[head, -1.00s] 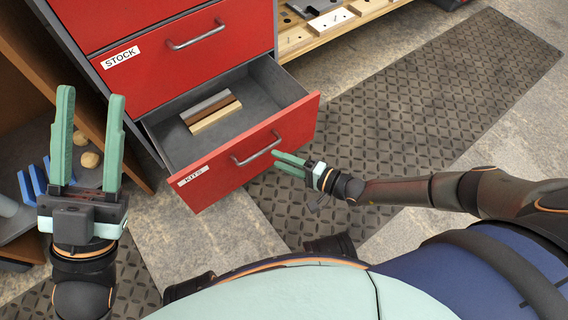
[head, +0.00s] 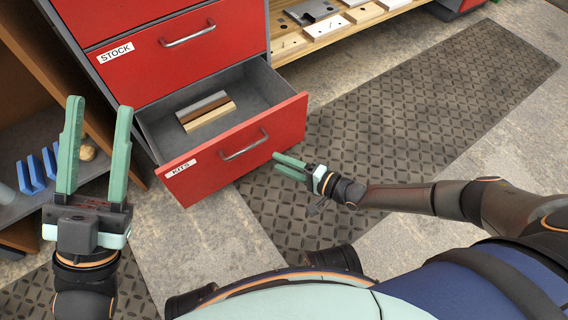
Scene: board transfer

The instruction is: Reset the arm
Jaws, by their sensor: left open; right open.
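My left gripper (head: 95,150) is open and empty, pointing up at the left, in front of the wooden shelf unit. My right gripper (head: 283,167) is open and empty, just right of the open KITS drawer's front. The red KITS drawer (head: 290,119) is pulled out and holds a few boards (head: 206,110) lying side by side: grey, dark brown and light wood. The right gripper looks close to the drawer front; I cannot tell whether it touches.
The red STOCK drawer (head: 221,52) above is shut. A wooden shelf unit (head: 35,60) with blue upright pieces (head: 32,175) stands at the left. A low wooden bench (head: 330,33) with plates is at the back. The dark patterned mat (head: 420,110) on the right is clear.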

